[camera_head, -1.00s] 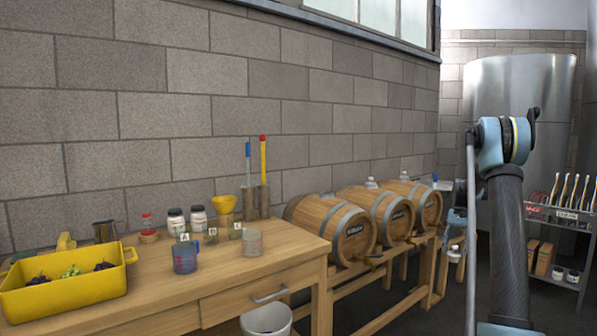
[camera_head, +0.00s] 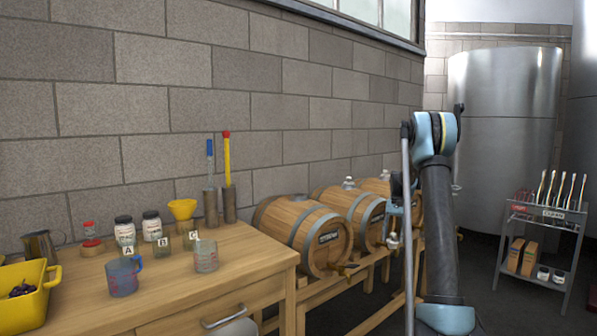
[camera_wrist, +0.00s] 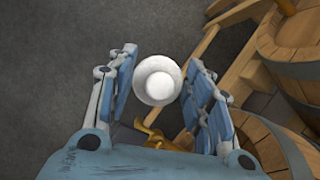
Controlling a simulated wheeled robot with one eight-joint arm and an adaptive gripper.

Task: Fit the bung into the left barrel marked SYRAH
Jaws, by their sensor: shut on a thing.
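My gripper (camera_wrist: 160,92) is shut on a round white bung (camera_wrist: 157,80), held between its fingers. In the head view my gripper (camera_head: 393,225) hangs beside the barrels, partly hidden by my arm, with the pale bung (camera_head: 393,241) low at its tips. The left barrel (camera_head: 305,232) lies on a wooden rack with its dark label facing out; the lettering is too small to read surely. No white bung shows on its top. The middle barrel (camera_head: 350,210) and right barrel (camera_head: 374,187) have pale bungs on top.
A wooden workbench (camera_head: 245,258) with jars, measuring jugs, a yellow funnel and a yellow crate (camera_head: 42,300) stands left of the barrels. A brass tap (camera_head: 348,269) sticks out of the left barrel. Dark floor between is clear.

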